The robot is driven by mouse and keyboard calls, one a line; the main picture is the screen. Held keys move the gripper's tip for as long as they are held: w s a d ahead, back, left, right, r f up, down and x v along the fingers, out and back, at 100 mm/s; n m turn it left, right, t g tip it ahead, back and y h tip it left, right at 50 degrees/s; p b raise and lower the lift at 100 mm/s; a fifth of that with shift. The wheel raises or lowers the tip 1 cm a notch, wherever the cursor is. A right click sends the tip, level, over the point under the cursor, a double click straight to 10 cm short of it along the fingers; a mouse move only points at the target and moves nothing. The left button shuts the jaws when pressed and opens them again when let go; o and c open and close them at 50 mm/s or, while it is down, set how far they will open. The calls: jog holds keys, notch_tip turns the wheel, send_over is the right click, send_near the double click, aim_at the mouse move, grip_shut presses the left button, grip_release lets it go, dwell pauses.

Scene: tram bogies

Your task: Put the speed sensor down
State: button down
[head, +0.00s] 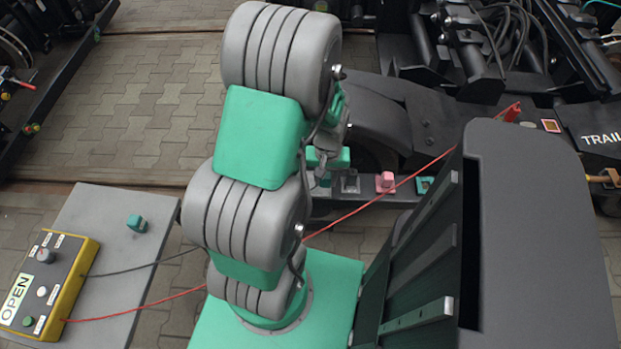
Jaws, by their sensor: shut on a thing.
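My gripper (327,168) is beyond my raised arm, above or beside a dark rail, and small in the head view. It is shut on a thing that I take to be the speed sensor. My arm and the gripper's body hide most of the held part, so its shape and any contact with the rail cannot be told.
Along the dark rail sit a grey block (350,183), a pink block (385,182) and a teal square piece (424,185). A grey table (95,225) at left bears a small teal part (137,224) and a yellow control box (45,285). A red cable runs across.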

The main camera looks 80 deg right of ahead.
jog(key=w+d+f, duration=0.3)
jog(key=f, duration=0.1)
jog(key=w+d+f+b, duration=0.1)
jog(key=w+d+f, duration=0.1)
jog(key=f, duration=0.1)
jog(key=shift+w+d, duration=0.3)
jog(key=shift+w, duration=0.05)
notch_tip(320, 180, down, 3)
jog(key=shift+w+d+r, duration=0.15)
jog(key=shift+f, duration=0.35)
jog(key=shift+f+b, duration=0.25)
jog(key=shift+b, duration=0.15)
jog(key=c, duration=1.1)
grip_release()
jog(key=shift+r, duration=0.1)
jog(key=shift+o, duration=0.2)
